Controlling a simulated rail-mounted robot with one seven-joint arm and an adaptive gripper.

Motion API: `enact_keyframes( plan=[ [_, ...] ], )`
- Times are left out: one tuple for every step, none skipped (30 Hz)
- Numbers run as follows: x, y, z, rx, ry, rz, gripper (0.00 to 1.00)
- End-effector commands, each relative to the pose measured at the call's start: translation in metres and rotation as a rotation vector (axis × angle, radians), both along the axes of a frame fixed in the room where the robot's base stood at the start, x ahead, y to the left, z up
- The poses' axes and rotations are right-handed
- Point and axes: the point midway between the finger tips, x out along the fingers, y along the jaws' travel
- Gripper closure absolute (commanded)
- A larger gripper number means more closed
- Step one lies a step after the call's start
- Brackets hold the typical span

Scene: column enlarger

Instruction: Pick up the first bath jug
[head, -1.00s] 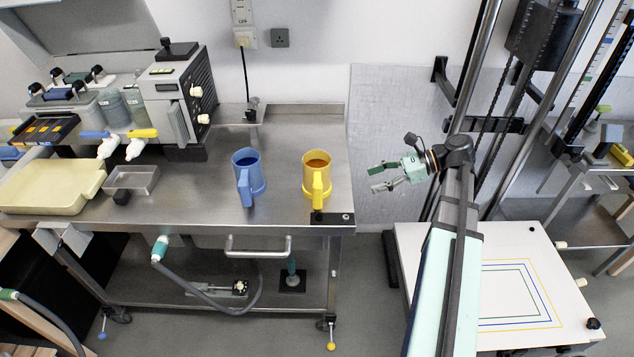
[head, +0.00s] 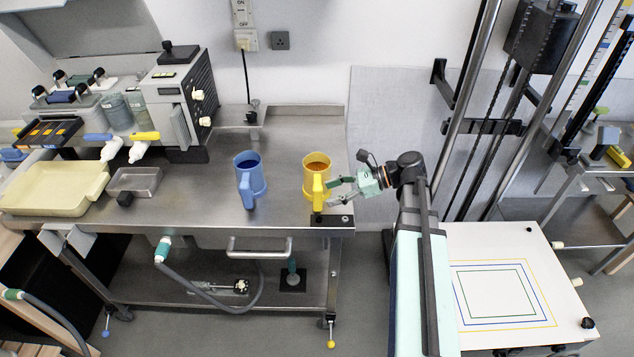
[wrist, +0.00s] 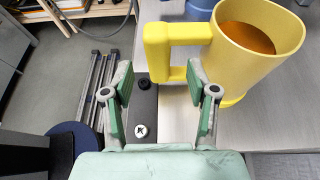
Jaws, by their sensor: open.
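A yellow jug (head: 316,170) stands upright near the right end of the steel bench, with orange-brown liquid inside and its handle toward the front. A blue jug (head: 248,175) with dark blue contents stands upright to its left. My gripper (head: 334,193) is open and empty, just right of the yellow jug's handle. In the wrist view the yellow jug (wrist: 258,45) is at the upper right. Its handle (wrist: 168,52) lies ahead of my gripper's fingertips (wrist: 160,78), toward the right one. I cannot tell whether they touch.
The steel bench (head: 290,135) has a black plate (head: 332,220) with a knob at its front right corner. A cream tray (head: 50,190), a small metal tray (head: 135,180) and a grey machine (head: 180,100) stand to the left. A white baseboard (head: 500,290) lies to the right.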

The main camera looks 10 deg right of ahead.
Motion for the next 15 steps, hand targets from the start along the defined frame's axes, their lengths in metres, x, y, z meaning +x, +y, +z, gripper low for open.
enact_keyframes(
  plan=[
    [0.000,0.004,0.000,0.000,0.001,0.002,0.42],
    [0.000,0.007,-0.001,0.000,0.002,0.002,0.42],
    [0.001,0.011,-0.002,0.001,0.003,0.001,0.42],
    [0.001,0.015,-0.003,0.001,0.003,0.001,0.42],
    [0.002,0.020,-0.004,0.001,0.003,0.003,0.42],
    [0.002,0.025,-0.006,0.001,0.003,0.003,0.42],
    [0.003,0.029,-0.008,0.001,0.003,0.002,0.42],
    [0.004,0.032,-0.010,0.000,0.002,0.002,0.42],
    [0.005,0.036,-0.013,0.000,0.002,0.002,0.42],
    [0.006,0.039,-0.014,0.000,0.002,0.002,0.42],
    [0.007,0.041,-0.015,0.000,0.001,0.002,0.42],
    [0.007,0.043,-0.016,0.000,0.000,0.001,0.42],
    [0.008,0.044,-0.017,0.000,0.000,0.001,0.42],
    [0.008,0.045,-0.018,0.000,0.000,0.001,0.42],
    [0.008,0.046,-0.018,0.000,0.000,0.000,0.42]
  ],
)
